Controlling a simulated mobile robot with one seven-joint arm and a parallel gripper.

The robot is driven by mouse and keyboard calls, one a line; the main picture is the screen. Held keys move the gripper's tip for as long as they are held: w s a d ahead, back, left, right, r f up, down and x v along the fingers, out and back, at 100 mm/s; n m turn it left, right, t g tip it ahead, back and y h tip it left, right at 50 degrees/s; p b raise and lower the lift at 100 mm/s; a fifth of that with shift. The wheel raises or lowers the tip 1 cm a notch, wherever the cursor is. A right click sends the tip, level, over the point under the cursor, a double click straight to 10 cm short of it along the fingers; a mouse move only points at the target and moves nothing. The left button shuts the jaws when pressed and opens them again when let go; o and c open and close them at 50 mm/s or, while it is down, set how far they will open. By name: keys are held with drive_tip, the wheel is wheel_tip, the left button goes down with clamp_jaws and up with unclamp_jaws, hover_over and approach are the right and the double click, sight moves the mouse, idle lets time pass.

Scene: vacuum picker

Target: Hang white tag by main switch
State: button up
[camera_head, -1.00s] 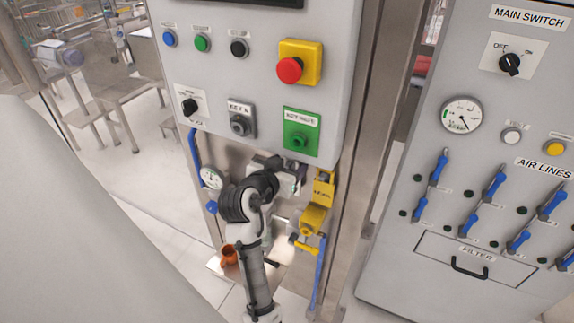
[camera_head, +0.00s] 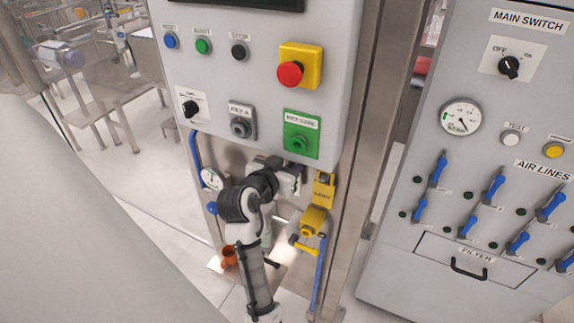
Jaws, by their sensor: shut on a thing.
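The main switch (camera_head: 509,67) is a black rotary knob on a white plate, on the grey cabinet at the right, under the MAIN SWITCH label (camera_head: 529,20). Its plate reads OFF and ON, and no tag shows on or beside it. I cannot identify the white tag in this view.
A yellow labelled part (camera_head: 324,188) and a yellow valve (camera_head: 312,222) are close right of my gripper. A steel post (camera_head: 377,130) stands between the panel and the cabinet. The cabinet carries a gauge (camera_head: 461,117) and several blue valve levers (camera_head: 438,169). An orange mug (camera_head: 229,257) sits low left.

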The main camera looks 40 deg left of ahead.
drive_tip(key=shift+s+d, duration=0.2)
drive_tip(key=shift+s, duration=0.6)
drive_tip(key=shift+s+d, duration=0.15)
drive_tip(key=shift+s, duration=0.7)
drive_tip(key=shift+s+d, duration=0.2)
drive_tip(key=shift+s, duration=0.6)
drive_tip(key=shift+s, duration=0.2)
drive_tip(key=shift+f+v, duration=0.2)
drive_tip(key=shift+v, duration=0.95)
drive_tip(key=shift+f+v, duration=0.15)
drive_tip(key=shift+v, duration=0.95)
drive_tip(key=shift+s+d, duration=0.1)
drive_tip(key=shift+d, duration=0.05)
drive_tip(key=shift+s, duration=0.1)
